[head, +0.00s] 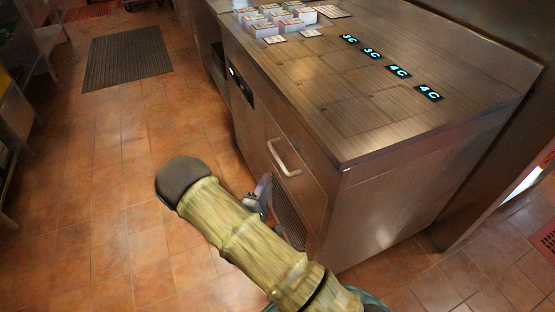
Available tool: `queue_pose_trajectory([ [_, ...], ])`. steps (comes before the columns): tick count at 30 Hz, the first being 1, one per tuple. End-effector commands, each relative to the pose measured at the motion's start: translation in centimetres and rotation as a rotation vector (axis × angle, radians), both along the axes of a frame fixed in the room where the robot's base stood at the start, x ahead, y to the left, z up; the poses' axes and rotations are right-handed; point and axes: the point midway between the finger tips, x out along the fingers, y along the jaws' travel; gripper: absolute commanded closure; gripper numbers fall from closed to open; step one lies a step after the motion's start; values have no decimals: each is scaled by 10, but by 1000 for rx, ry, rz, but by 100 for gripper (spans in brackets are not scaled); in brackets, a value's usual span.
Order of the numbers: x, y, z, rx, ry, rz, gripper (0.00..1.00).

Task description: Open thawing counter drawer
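The thawing counter (330,110) is a brown metal block with a flat top. On its left-facing side is a drawer front (300,180) with a pale curved bar handle (285,158). The drawer looks flush with the counter. My gripper (263,188) shows only in part, beyond my thick arm and just below and left of the handle. It looks apart from the handle. Its fingers are small and mostly hidden, so I cannot tell whether they are open.
Several small boxes (276,22) stand at the counter top's far end. Lit temperature displays (397,71) are set in the top. A slatted grille (288,220) is low on the drawer side. Tiled floor (90,215) is clear to the left, with a dark mat (128,57) farther back.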

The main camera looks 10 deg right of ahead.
Motion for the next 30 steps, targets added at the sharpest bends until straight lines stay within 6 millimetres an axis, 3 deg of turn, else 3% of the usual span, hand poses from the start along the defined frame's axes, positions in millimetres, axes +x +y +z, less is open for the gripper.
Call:
queue_pose_trajectory([
  [12, 64, -37, 10, 1, -2, -3, 62],
  [18, 88, -50, 14, 0, 0, -2, 62],
  [29, 94, -53, 15, 0, 0, 0, 62],
  [30, 94, -53, 15, 0, 0, 0, 66],
])
